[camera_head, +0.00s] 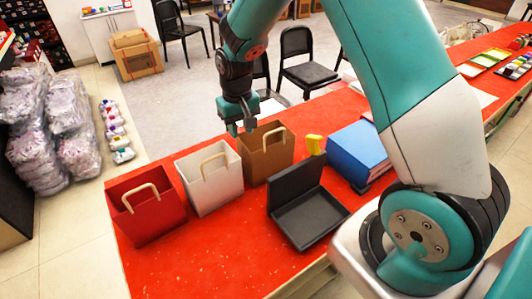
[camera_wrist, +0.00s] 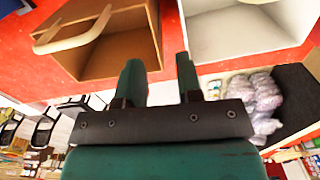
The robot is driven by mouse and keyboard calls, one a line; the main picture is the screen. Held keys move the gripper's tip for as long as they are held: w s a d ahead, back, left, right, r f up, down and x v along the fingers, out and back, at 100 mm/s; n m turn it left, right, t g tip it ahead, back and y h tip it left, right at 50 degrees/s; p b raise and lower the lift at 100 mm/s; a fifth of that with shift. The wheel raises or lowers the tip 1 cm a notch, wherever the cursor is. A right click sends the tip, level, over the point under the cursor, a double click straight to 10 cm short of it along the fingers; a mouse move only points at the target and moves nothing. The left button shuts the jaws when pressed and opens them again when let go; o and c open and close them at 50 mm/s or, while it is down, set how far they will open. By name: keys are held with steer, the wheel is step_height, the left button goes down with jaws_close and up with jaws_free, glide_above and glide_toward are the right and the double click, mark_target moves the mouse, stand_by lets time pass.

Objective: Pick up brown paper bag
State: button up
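The brown paper bag (camera_head: 266,158) stands upright and open-topped on the red table, with a tan loop handle. My gripper (camera_head: 241,128) points down near its upper left rim, beside the white bag (camera_head: 210,180). In the wrist view the brown bag (camera_wrist: 120,52) fills the upper left, with its handle at the far left. The gripper's two dark green fingers (camera_wrist: 159,72) are spread apart. The left finger overlaps the brown bag, and the right finger lies just past its edge. I see nothing clamped between them; whether a finger touches the bag is unclear.
A red bag (camera_head: 147,208) stands left of the white one. A black open box (camera_head: 309,216), a yellow object (camera_head: 313,144) and a blue binder (camera_head: 357,152) sit to the right. Chairs (camera_head: 306,70) stand behind the red table (camera_head: 215,258). Its front left is clear.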

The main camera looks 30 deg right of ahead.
mark_target(266, 148)
step_height(266, 148, down, 8)
steer(key=p, duration=0.2)
steer(key=shift+w+d+p, duration=0.15)
steer(key=shift+d+p, duration=0.15)
steer(key=shift+p, duration=0.1)
jaws_close()
